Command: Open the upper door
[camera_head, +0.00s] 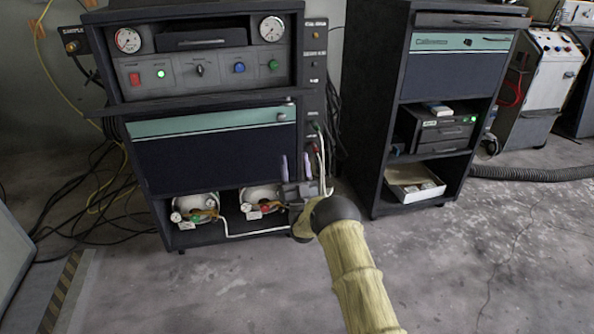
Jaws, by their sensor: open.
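The left cabinet has a dark door (215,158) with a teal stripe along its top edge, and it looks closed. A small latch (281,116) shows at the right end of that stripe. The right cabinet has a similar dark door (446,76) with a teal stripe, also looking closed. I cannot tell which one is the upper door. My gripper (295,167) is open and empty, its two pale fingers pointing up. In the picture it overlaps the lower right corner of the left door, below the latch. I cannot tell whether it touches the door.
A dark ledge (190,103) juts out above the left door. Round gauged units (196,207) sit on the shelf below. White cables (322,160) hang close to my gripper's right. More cables (85,195) lie at the left. The floor (470,265) in front is largely clear.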

